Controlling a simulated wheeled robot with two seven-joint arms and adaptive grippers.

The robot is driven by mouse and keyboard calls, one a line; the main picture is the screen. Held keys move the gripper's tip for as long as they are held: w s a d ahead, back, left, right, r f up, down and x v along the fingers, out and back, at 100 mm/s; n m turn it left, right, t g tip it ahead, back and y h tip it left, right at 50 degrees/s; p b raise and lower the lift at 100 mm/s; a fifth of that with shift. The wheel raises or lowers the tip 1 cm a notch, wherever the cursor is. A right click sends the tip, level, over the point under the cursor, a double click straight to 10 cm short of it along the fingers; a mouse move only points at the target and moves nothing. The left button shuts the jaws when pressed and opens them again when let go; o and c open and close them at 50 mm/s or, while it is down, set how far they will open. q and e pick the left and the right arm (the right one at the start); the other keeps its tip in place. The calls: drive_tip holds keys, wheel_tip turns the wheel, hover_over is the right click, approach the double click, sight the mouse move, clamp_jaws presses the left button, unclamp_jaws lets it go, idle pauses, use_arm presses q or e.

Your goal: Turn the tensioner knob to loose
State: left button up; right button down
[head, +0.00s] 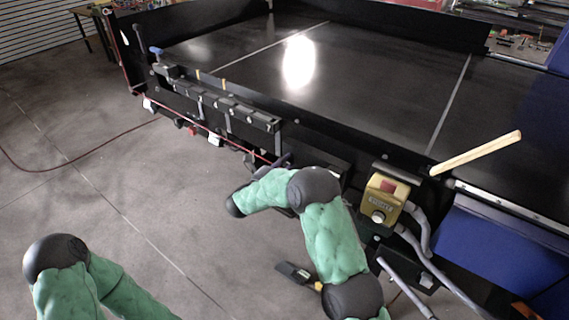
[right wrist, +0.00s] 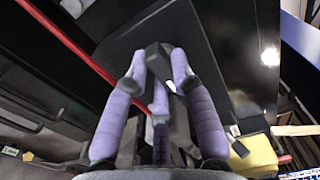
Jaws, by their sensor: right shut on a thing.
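The tensioner knob (right wrist: 154,58) appears in the right wrist view as a dark, angular piece against the black side of the conveyor. The purple padded fingers of my right gripper (right wrist: 156,80) are shut around it, one on each side and one below. Which way the knob is turned cannot be told. My left gripper is out of view; only part of its arm shows at lower left.
The black conveyor belt (head: 345,85) fills the upper middle. A yellow control box (head: 385,197) with a red part and pale button is right of my right arm, with grey cables beside it. A wooden stick (head: 478,154) juts over the edge. Floor at left is mostly clear, with a red hose.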

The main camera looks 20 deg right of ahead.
drive_tip(key=shift+n, duration=0.3)
drive_tip(key=n+p, duration=0.2)
drive_tip(key=n, duration=0.4)
drive_tip(key=n+p, duration=0.2)
drive_tip(key=n, duration=0.4)
drive_tip(key=shift+s+d+r+n, duration=0.15)
drive_tip(key=shift+s+n, duration=0.05)
drive_tip(key=shift+n, duration=0.2)
drive_tip(key=shift+n+p, duration=1.05)
drive_tip(key=shift+n, duration=1.15)
drive_tip(key=c, duration=1)
unclamp_jaws()
drive_tip(key=shift+c, duration=0.2)
